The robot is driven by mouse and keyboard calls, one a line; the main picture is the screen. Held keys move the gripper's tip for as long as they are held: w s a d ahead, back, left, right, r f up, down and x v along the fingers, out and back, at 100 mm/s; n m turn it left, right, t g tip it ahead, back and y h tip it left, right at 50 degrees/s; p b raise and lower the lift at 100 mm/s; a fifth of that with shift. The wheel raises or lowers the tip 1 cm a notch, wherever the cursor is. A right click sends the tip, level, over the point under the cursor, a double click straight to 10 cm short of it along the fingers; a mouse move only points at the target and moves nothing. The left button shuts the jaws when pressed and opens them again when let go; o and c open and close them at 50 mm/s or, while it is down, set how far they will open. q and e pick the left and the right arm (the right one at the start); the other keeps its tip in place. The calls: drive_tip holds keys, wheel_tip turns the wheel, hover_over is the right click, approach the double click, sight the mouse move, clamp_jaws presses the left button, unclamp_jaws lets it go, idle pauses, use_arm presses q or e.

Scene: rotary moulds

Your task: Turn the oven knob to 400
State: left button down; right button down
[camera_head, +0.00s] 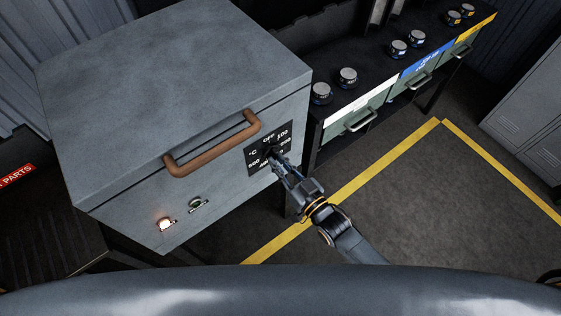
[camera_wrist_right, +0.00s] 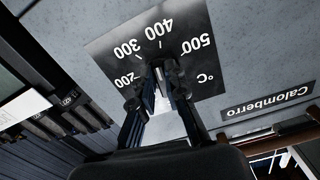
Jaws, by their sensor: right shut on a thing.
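The oven (camera_head: 175,75) is a large grey box at the left in the head view. Its black dial plate (camera_head: 256,150) has white marks around the knob, among them OFF, 100 and 500. In the right wrist view the plate (camera_wrist_right: 108,57) shows 200, 300, 400 and 500. My right gripper (camera_head: 272,154) is at the dial, shut on the dark knob (camera_wrist_right: 157,66). The fingers (camera_wrist_right: 157,82) hide much of the knob, so I cannot tell which number it points to. My left gripper is not in view.
A brown handle (camera_head: 212,145) sticks out from the oven front, left of the dial. A dark bench (camera_head: 375,70) with several round pieces stands beyond the oven. The floor at right is clear.

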drive_tip(key=shift+s+m, duration=0.1)
drive_tip(key=shift+m, duration=1)
drive_tip(key=c, duration=1.4)
unclamp_jaws()
drive_tip(key=shift+o, duration=0.2)
drive_tip(key=v, duration=1.2)
drive_tip(key=shift+a, duration=0.1)
